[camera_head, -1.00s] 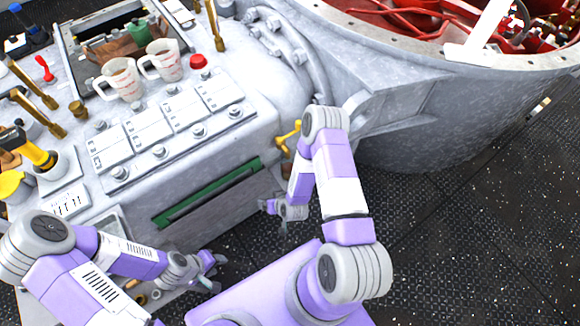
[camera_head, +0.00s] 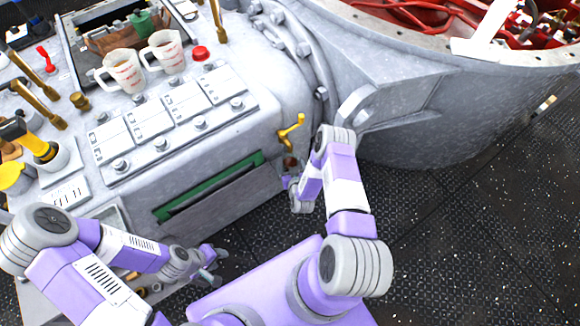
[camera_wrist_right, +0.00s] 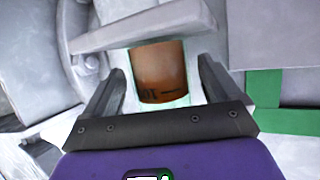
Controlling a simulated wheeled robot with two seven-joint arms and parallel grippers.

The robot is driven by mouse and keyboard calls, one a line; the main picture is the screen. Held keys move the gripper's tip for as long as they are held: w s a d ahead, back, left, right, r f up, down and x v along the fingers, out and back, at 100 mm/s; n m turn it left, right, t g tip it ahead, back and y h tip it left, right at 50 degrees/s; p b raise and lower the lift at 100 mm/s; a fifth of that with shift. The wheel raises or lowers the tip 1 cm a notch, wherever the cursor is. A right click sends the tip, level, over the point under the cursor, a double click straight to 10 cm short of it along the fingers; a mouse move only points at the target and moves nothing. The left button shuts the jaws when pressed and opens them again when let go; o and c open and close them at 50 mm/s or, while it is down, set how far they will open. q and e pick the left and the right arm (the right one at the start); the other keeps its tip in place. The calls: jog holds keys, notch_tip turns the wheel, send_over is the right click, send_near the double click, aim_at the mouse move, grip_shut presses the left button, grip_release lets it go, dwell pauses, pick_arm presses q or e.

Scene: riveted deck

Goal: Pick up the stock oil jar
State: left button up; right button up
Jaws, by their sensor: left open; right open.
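The oil jar (camera_wrist_right: 160,72) shows in the right wrist view as a clear jar with brown-orange contents and dark marks near its base. It stands between the two spread fingers of my right gripper (camera_wrist_right: 158,92), which is open; whether either finger touches it I cannot tell. In the head view a small brown patch, likely the jar (camera_head: 290,162), shows at the machine's lower right corner, with my right gripper (camera_head: 287,182) just below it, partly hidden by my arm. My left gripper (camera_head: 216,264) is open and empty, low in front of the machine.
A pale grey bar (camera_wrist_right: 145,27) crosses above the jar. A brass crank (camera_head: 291,131) sticks out above the jar's place. Two measuring cups (camera_head: 122,70) stand on the machine top. A green-edged slot (camera_head: 210,185) is in its front.

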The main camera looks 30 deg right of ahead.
aim_at(289, 156)
jog(key=shift+w+d+f, duration=0.15)
jog(key=shift+w+f, duration=0.05)
jog(key=shift+w, duration=0.35)
jog(key=c, duration=1.2)
jog(key=shift+r, duration=0.15)
jog(key=shift+r+p, duration=1)
jog(key=shift+r, duration=0.65)
jog(key=shift+s+a+p, duration=0.8)
jog(key=shift+s+a, duration=0.15)
jog(key=shift+s, duration=1.9)
jog(key=shift+s+a+p, duration=0.75)
jog(key=shift+s+a, duration=0.15)
jog(key=shift+s, duration=1.95)
jog(key=shift+s+a+p, duration=0.8)
jog(key=shift+s+a, duration=0.15)
jog(key=shift+s, duration=1.9)
